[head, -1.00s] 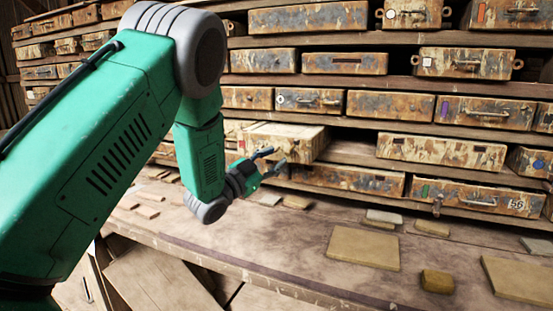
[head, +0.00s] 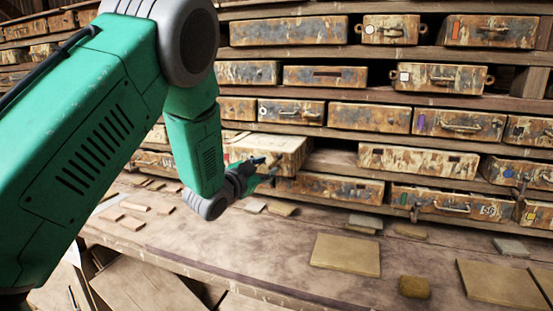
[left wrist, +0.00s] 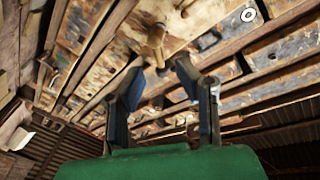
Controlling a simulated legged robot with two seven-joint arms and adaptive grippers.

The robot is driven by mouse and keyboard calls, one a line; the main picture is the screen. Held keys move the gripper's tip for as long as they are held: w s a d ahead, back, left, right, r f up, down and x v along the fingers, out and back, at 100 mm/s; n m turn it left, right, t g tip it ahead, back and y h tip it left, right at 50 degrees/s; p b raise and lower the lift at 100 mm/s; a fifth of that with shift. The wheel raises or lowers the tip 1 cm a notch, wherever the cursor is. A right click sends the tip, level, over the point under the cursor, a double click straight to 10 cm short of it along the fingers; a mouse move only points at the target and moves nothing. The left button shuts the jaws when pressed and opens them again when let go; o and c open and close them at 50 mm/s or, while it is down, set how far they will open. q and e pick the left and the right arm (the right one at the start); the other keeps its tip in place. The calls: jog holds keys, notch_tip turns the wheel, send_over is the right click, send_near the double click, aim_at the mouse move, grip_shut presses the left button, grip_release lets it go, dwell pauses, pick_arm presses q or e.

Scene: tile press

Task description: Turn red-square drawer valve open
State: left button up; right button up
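My left gripper (head: 266,171) is in front of the lower left part of the rack, by a pulled-out pale drawer (head: 285,150). The left wrist view shows its two fingers (left wrist: 160,78) open, apart and empty. A tan valve-like handle (left wrist: 155,42) sticks out from a rusty drawer front just beyond the gap between the fingertips; no contact is visible. A red upright mark shows on a top-right drawer (head: 490,32). Whether the drawer by my gripper carries a red square cannot be told, as the arm covers part of it. My right gripper is not in view.
Stacked rusty drawers fill the wooden rack. A drawer with a white round mark (head: 291,112) sits just above the pulled-out one. A bench (head: 230,240) runs below with flat tan tiles (head: 345,255) and a small block (head: 415,287).

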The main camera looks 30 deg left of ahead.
aim_at(275, 162)
pick_arm(q)
jog(key=w, duration=0.5)
jog(key=shift+d+p, duration=0.1)
jog(key=shift+p, duration=0.25)
grip_shut()
